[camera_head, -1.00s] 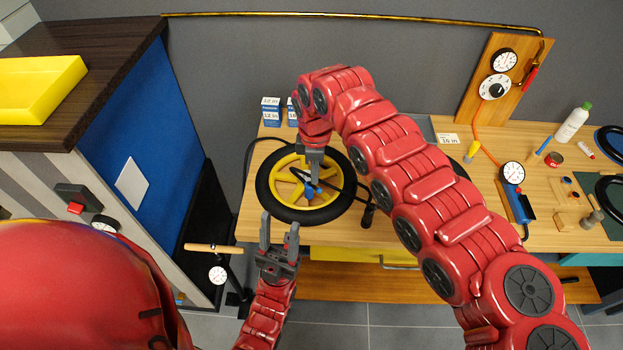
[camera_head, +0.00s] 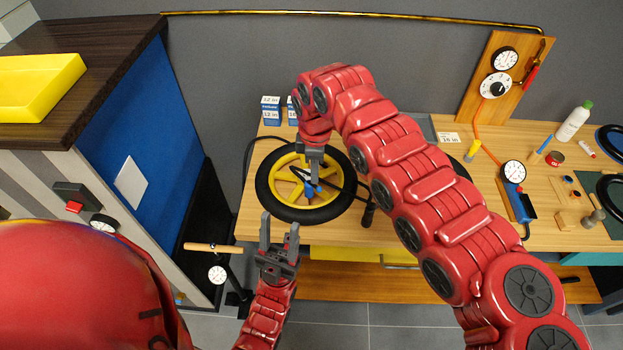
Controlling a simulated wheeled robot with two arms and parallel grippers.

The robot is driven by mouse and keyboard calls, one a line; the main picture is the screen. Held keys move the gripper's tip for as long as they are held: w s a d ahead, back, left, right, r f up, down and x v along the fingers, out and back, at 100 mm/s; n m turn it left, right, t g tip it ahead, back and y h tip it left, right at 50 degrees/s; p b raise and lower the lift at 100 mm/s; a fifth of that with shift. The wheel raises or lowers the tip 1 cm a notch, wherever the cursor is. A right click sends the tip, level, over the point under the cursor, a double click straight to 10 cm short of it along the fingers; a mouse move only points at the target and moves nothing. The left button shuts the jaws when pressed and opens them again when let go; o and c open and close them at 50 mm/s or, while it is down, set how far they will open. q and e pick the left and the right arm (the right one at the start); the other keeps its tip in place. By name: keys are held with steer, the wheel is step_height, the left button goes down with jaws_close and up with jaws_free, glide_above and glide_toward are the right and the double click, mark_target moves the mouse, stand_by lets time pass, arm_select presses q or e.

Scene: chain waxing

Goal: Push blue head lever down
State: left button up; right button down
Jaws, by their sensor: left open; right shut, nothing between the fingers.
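A small blue head lever (camera_head: 311,191) shows at the middle of a wheel with a black tyre and yellow spokes (camera_head: 279,181), which lies flat on the wooden bench. My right gripper (camera_head: 314,180) is shut and empty, pointing down over the wheel. Its tips are at the blue head; I cannot tell whether they touch it, since they partly cover it. My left gripper (camera_head: 279,226) is open and empty, in front of the wheel's near edge, with its fingers pointing up toward the bench.
Small blue and white boxes (camera_head: 270,111) stand behind the wheel. My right arm crosses the middle of the bench. Right of it are a gauge pump (camera_head: 514,174), a white bottle (camera_head: 573,123) and small parts. A dark-topped cabinet (camera_head: 85,50) with a yellow tray (camera_head: 40,85) stands left.

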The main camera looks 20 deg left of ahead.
steer(key=shift+f, duration=0.2)
steer(key=shift+s+d+f+b, duration=0.15)
steer(key=shift+d+f+b, duration=0.1)
steer(key=shift+f+b, duration=0.15)
steer(key=shift+s+d+f+b, duration=0.2)
steer(key=shift+f+b, duration=0.1)
steer(key=shift+f, duration=0.2)
steer(key=shift+r, duration=2.55)
steer(key=shift+r, duration=0.1)
steer(key=shift+a+r, duration=0.1)
steer(key=shift+r, duration=0.25)
step_height(320, 180, up, 7)
steer(key=b, duration=0.2)
step_height(320, 180, up, 10)
steer(key=p, duration=0.9)
glide_above(317, 187)
steer(key=shift+f, duration=0.25)
